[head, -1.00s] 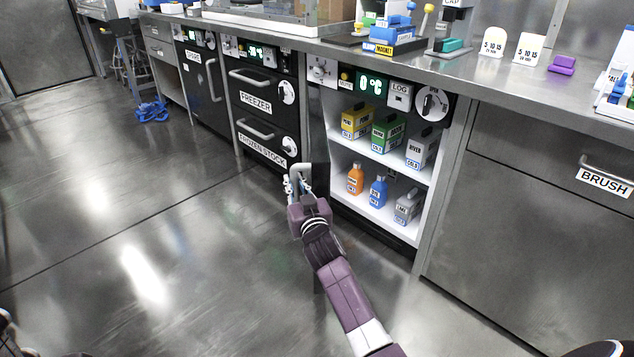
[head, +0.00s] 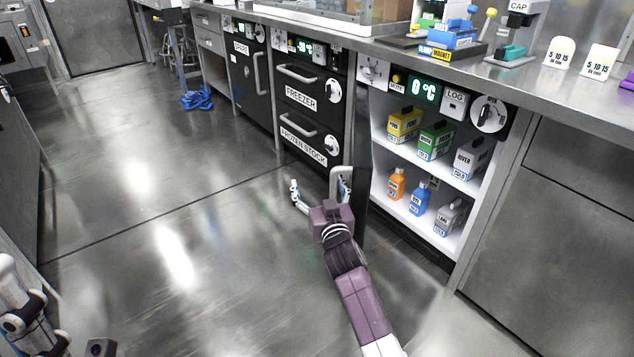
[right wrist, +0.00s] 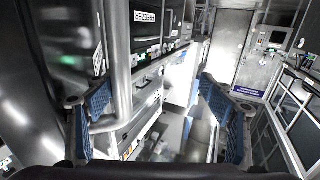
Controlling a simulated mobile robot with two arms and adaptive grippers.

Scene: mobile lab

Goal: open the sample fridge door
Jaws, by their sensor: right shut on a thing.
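The sample fridge door (head: 362,165) stands open, seen nearly edge-on, left of the lit white cabinet. Its pale handle (head: 343,176) is on the door's left face. My right gripper (head: 320,192) is at this handle. In the right wrist view the handle bar (right wrist: 121,60) stands between the blue-padded fingers, close to the left finger. A wide gap separates it from the right finger, so the jaws look open around the bar. Whether the left finger touches the bar is unclear. My left gripper's fingers do not show.
Shelves in the fridge hold several coloured boxes and bottles, such as a yellow box (head: 404,124) and an orange bottle (head: 396,184). The freezer drawers (head: 300,98) are left of the door. The floor (head: 170,220) to the left is clear. A blue coil (head: 196,99) lies farther back.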

